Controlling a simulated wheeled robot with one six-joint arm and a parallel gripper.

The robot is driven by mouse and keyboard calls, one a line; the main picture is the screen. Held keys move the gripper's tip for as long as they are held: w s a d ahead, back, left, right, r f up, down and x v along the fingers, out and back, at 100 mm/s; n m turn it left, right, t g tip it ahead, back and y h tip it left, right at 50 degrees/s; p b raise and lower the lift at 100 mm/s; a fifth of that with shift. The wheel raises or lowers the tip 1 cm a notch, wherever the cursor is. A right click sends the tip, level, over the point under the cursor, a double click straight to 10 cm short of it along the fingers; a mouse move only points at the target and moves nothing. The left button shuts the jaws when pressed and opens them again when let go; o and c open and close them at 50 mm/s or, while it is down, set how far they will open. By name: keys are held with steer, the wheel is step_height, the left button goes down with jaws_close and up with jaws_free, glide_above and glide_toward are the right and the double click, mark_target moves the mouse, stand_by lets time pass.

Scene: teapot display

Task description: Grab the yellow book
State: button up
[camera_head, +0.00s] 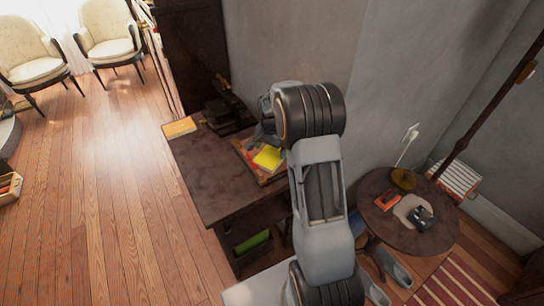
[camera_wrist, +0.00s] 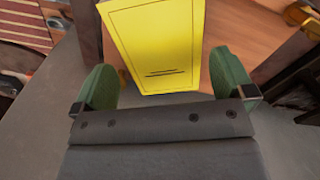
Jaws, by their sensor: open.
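A bright yellow book (camera_head: 268,158) lies on a coloured pile on the dark desk (camera_head: 215,180) in the head view. In the wrist view a yellow book (camera_wrist: 155,45) with a thin dark border and small dark print fills the upper middle; its far end is cut off by the frame. My gripper (camera_wrist: 163,80) is open, its green fingers to either side of the book's near end. The book shows between and beyond the fingers; I cannot tell whether they touch it. In the head view my arm hides much of the gripper.
An orange-yellow book (camera_head: 179,128) lies at the desk's far left corner. Black trays (camera_head: 228,112) stand by the wall. A round table (camera_head: 385,225) with small objects is at the right.

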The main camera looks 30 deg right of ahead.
mark_target(270, 156)
steer(key=shift+f, duration=1.9)
steer(key=c, duration=0.6)
steer(key=shift+c, duration=0.2)
steer(key=shift+r, duration=0.15)
